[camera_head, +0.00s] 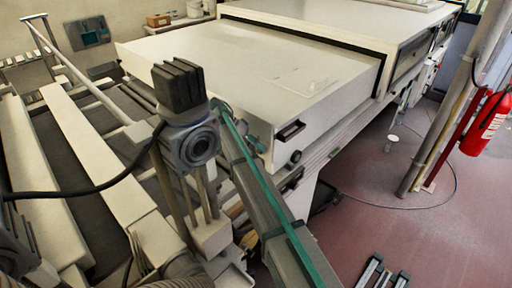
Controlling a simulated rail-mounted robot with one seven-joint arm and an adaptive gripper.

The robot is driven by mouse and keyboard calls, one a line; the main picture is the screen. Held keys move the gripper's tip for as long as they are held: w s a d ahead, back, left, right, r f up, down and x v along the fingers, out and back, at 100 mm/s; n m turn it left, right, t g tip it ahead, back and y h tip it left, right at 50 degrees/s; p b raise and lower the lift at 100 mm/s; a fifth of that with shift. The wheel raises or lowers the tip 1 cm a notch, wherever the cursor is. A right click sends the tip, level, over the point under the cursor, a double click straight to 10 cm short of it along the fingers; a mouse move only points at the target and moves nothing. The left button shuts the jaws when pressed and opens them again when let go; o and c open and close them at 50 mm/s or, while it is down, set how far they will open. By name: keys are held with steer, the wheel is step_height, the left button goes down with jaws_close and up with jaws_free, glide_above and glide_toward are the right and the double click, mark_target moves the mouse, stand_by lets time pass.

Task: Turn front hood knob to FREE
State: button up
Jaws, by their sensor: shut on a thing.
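The front hood (255,70) is a large pale box with a flat top over the tunnel line. On its near side face, by the right front corner, are a dark recessed handle or latch (291,131) and a small round dark knob (295,157) below it. Any marking such as FREE is too small to read. I cannot make out my gripper, and nothing is seen touching this knob. A grey beam with a green strip (275,215) and a grey unit with a black ribbed top (188,125) stand in front of the hood's near end.
Pale rails and rollers (90,140) fill the left, with a black cable crossing them. A post (440,115) and a red fire extinguisher (489,124) stand at right. The reddish floor (400,225) is mostly clear.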

stand_by(0.4)
steer(key=o, duration=1.1)
steer(key=shift+o, duration=0.2)
